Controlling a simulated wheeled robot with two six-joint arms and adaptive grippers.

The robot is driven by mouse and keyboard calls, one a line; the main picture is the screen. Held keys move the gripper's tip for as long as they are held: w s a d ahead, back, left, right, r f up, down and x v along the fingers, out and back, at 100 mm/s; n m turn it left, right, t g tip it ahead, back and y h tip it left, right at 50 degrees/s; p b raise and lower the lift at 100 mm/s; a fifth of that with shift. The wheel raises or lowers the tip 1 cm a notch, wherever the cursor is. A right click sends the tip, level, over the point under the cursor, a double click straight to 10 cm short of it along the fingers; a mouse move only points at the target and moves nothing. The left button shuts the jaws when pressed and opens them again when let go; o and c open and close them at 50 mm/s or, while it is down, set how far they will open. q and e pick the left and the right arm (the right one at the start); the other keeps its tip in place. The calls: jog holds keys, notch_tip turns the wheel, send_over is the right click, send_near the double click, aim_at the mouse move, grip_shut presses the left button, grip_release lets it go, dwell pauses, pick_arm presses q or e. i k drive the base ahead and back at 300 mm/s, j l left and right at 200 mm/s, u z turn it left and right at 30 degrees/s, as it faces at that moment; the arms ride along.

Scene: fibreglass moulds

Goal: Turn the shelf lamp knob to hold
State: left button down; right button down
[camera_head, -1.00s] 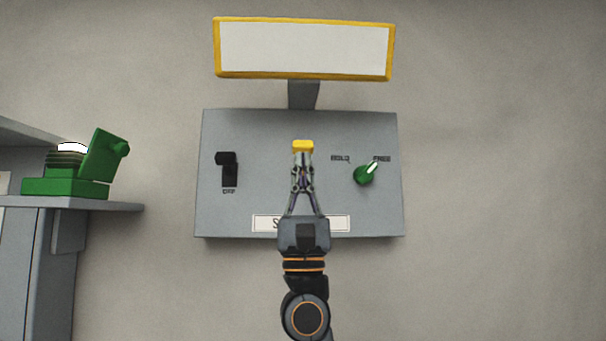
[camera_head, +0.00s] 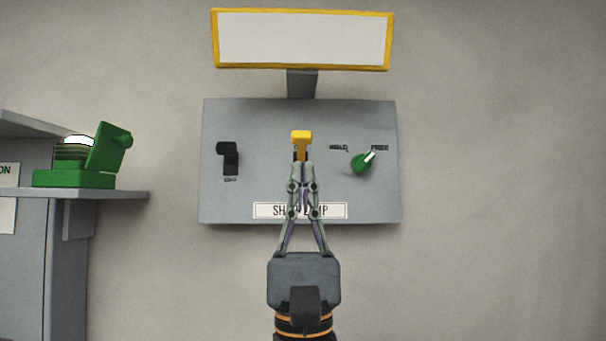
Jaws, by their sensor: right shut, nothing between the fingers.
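The shelf lamp panel (camera_head: 250,185) is a grey wall box with a label partly hidden by my gripper. Its green knob (camera_head: 361,164) is on the right, below the words HOLD and FREE, and its white pointer is turned up and right towards FREE. My right gripper (camera_head: 301,164) is shut and empty in front of the middle of the panel. It is left of the knob and apart from it, its tips just below a yellow handle (camera_head: 301,137) in the picture; I cannot tell whether they touch it. My left gripper is out of view.
A black switch (camera_head: 228,158) is on the panel's left, with a label below it. A yellow-framed white board (camera_head: 300,40) is above the panel. At left, a green device (camera_head: 75,179) stands on a grey shelf (camera_head: 120,195). The wall to the right is bare.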

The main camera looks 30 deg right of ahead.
aim_at(362, 163)
jog(key=k+j, duration=1.15)
jog(key=k, duration=0.15)
